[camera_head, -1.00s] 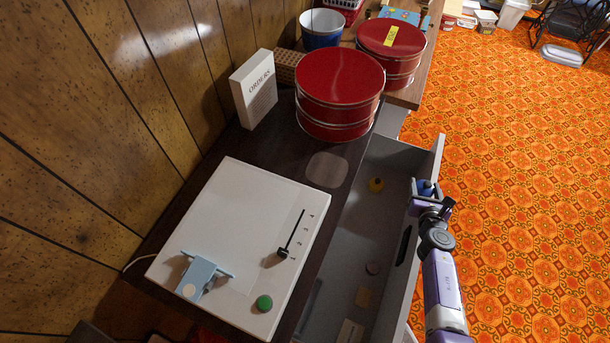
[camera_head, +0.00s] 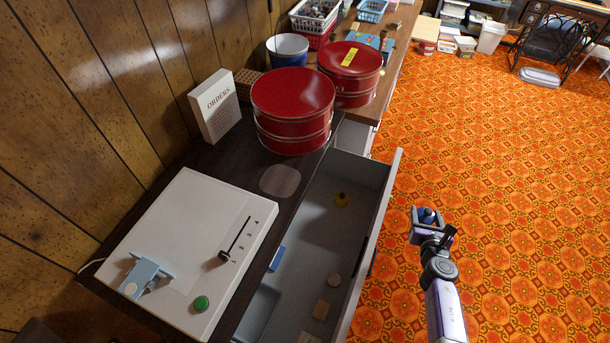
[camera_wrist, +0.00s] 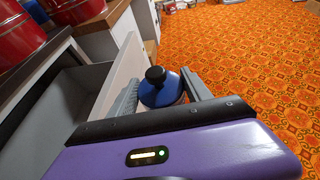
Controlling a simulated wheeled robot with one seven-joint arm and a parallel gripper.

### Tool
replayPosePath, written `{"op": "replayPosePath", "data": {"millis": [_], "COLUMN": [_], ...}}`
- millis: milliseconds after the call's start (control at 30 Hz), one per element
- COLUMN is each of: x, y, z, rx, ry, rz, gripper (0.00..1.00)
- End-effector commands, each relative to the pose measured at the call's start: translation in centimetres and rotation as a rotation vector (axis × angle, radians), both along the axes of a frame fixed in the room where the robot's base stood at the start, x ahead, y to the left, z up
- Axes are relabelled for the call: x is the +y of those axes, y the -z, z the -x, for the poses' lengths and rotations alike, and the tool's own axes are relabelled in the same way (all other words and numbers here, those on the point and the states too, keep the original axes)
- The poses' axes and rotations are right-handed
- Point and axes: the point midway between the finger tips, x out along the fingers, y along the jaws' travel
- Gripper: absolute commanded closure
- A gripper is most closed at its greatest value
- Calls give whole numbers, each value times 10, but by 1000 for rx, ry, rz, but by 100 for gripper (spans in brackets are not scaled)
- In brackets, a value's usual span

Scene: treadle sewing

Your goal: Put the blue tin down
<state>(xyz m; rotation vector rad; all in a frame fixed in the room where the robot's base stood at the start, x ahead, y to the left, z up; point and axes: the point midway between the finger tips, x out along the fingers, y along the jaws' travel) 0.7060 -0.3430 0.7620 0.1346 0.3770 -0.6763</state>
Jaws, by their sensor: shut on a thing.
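My gripper (camera_head: 426,220) is shut on the blue tin (camera_head: 427,214), a small round blue thing with a black knob on top. In the wrist view the tin (camera_wrist: 161,90) sits upright between the two grey fingers, its lower part partly hidden by my gripper. In the head view my gripper is to the right of the open drawer's front, with the orange floor behind it.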

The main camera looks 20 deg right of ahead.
Motion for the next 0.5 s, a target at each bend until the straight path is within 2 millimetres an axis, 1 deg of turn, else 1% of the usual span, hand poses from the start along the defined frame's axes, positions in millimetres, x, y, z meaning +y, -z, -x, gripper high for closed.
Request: {"op": "replayPosePath", "data": {"millis": [67, 500], "x": [0, 17], "y": [-1, -7], "z": [0, -2], "rx": [-1, -3], "ry": [0, -35], "rz": [1, 3], "gripper": [88, 88]}}
